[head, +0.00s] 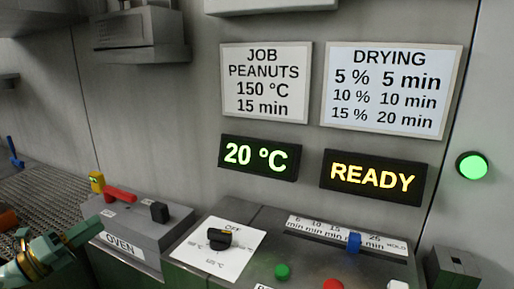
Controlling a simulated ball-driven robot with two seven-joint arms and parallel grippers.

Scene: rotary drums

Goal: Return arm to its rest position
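My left gripper (82,234), dark green with brassy parts, is in the lower left of the head view. It is beside the near left side of the grey box marked OVEN (150,232). I see no thing held in it, and its finger gap is not clear from this angle. I cannot tell if it touches the box. My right gripper and arm are out of view.
A red lever (119,194) and a black knob (159,212) are on the oven box. A black dial (221,238) and a blue slider (354,242) are on the panel to the right. The displays read 20 °C (258,157) and READY (372,177). A green lamp (472,166) is lit.

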